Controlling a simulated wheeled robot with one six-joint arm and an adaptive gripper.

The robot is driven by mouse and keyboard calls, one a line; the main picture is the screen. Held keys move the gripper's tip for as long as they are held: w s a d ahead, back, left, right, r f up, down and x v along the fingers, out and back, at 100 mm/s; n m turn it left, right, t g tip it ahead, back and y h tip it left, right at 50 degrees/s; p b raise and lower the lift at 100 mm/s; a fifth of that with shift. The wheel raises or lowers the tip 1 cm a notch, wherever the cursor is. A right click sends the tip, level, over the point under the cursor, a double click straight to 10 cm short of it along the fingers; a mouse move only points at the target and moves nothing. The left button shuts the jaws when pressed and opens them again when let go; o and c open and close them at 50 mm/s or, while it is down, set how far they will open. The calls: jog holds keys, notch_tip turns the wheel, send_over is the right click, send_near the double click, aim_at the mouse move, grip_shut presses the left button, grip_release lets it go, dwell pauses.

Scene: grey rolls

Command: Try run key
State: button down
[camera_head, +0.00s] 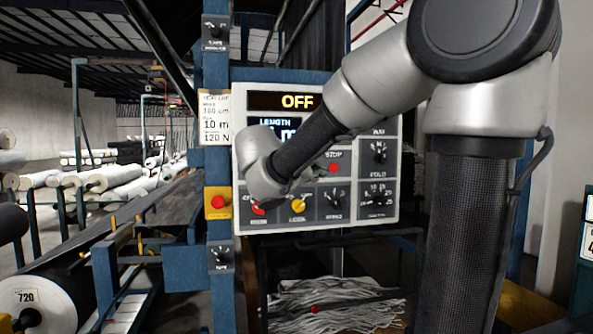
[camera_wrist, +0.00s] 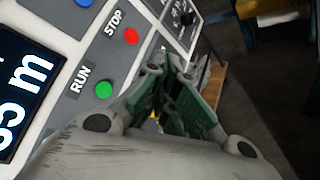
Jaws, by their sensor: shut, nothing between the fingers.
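The control panel (camera_head: 390,215) is upright and its top display (camera_head: 297,101) reads OFF. In the wrist view the RUN key (camera_wrist: 104,90) is a round green button beside its RUN label, left of my gripper (camera_wrist: 171,74). My gripper's fingers are shut and empty, and they look apart from the RUN key. The red STOP button (camera_wrist: 131,37) sits above RUN in that view; it also shows in the head view (camera_head: 333,168). In the head view my wrist and arm hide the RUN key and my fingers.
The length display (camera_wrist: 22,90) is partly cut off in the wrist view. Below the key row is a yellow knob (camera_head: 299,205). A red emergency button (camera_head: 218,202) on a yellow box is on the blue post left of the panel. Grey strips (camera_head: 335,305) lie below.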

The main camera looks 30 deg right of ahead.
jog(key=shift+w+a+r+n+t, duration=0.2)
jog(key=shift+w+a+r, duration=0.1)
jog(key=shift+w, duration=0.1)
jog(key=shift+w+a+r+n+t, duration=0.15)
jog(key=shift+w+a+n+t, duration=0.1)
jog(key=shift+w, duration=0.15)
jog(key=w+d, duration=0.2)
jog(key=w, duration=0.6)
jog(key=shift+w+d, duration=0.25)
dwell(1.0)
jog(key=shift+w+d, duration=0.1)
jog(key=shift+w, duration=0.25)
jog(key=shift+w+d, duration=0.1)
jog(key=shift+w, duration=0.3)
dwell(0.6)
jog(key=shift+s+a, duration=0.25)
jog(key=shift+s, duration=0.55)
